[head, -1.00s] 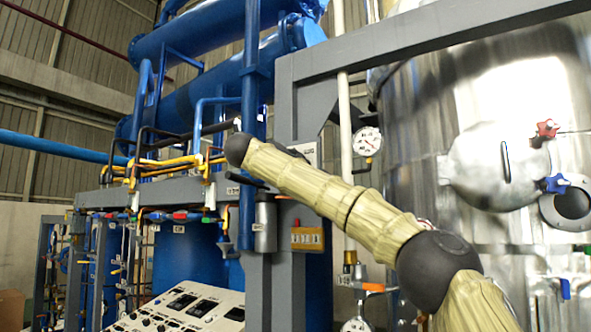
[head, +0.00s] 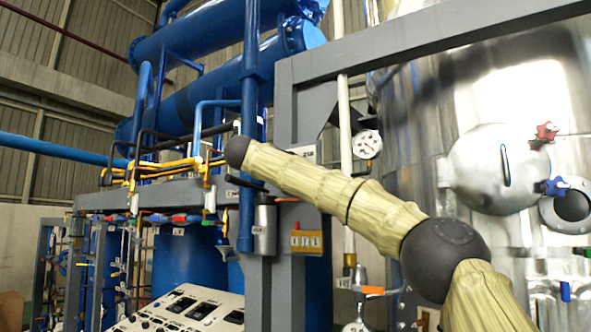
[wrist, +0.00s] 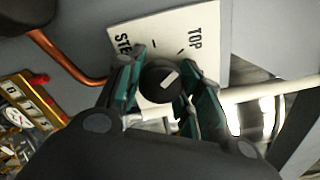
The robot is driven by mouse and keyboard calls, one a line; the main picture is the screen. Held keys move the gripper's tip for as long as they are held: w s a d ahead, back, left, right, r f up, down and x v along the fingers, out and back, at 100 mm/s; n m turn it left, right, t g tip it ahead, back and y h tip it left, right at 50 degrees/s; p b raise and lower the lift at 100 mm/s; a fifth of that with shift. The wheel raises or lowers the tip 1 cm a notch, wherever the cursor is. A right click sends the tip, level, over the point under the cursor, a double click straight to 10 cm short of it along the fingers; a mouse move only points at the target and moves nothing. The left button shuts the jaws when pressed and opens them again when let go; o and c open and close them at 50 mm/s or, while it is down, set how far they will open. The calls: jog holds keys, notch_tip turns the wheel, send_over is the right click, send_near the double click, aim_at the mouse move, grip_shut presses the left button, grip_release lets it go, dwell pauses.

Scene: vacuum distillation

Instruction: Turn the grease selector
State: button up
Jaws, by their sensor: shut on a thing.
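The grease selector is a round black knob (wrist: 158,84) with a white pointer mark, on a white plate (wrist: 208,55) in the wrist view. The plate reads "TOP" on the right and letters starting "STE" on the left, the rest covered by a finger. The pointer slants to the upper right, toward the "TOP" side. My gripper (wrist: 163,74) has its green-lined fingers on either side of the knob and is shut on it. In the head view my arm hides the knob; part of a white plate (head: 304,151) shows above the arm.
A copper pipe (wrist: 72,55) runs left of the plate in the wrist view. A pressure gauge (head: 367,144) and pale vertical pipe (head: 345,125) stand right of the grey post. A steel vessel (head: 470,90) fills the right. A control panel (head: 185,307) is low left.

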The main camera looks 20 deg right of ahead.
jog(key=o, duration=1)
jog(key=shift+o, duration=0.2)
jog(key=shift+a, duration=0.15)
jog(key=v, duration=1.1)
jog(key=shift+s+a, duration=0.25)
jog(key=shift+s, duration=0.1)
jog(key=shift+w+f, duration=0.1)
